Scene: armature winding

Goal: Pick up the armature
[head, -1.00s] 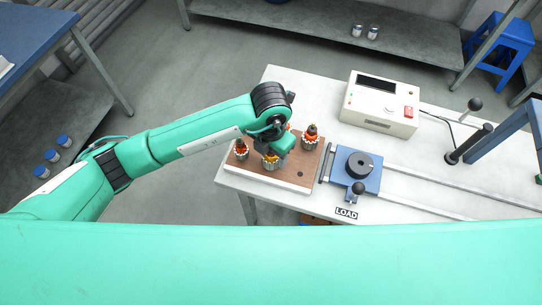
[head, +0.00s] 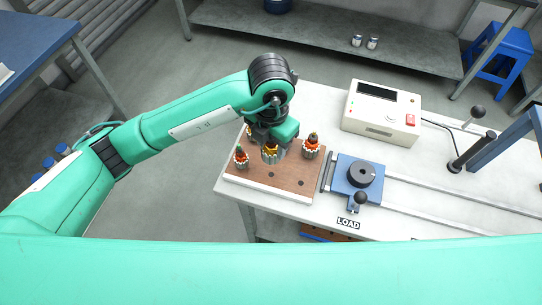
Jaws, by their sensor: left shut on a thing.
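My left gripper (head: 270,144) is shut on an armature (head: 270,154) with orange-yellow windings, and holds it above the wooden board (head: 288,190). An empty hole shows in the board just below it. A second armature (head: 241,158) stands upright on the board to the left, and a third armature (head: 311,147) stands to the right. My gripper and arm hide part of the board's back, where a bit of another orange piece shows. My right gripper is not in view.
A blue fixture with a black disc (head: 361,173) and a knob sits right of the board, beside the LOAD label (head: 348,223). Rails run right from it. A white control box (head: 382,112) stands behind. The white table (head: 400,167) is clear between them.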

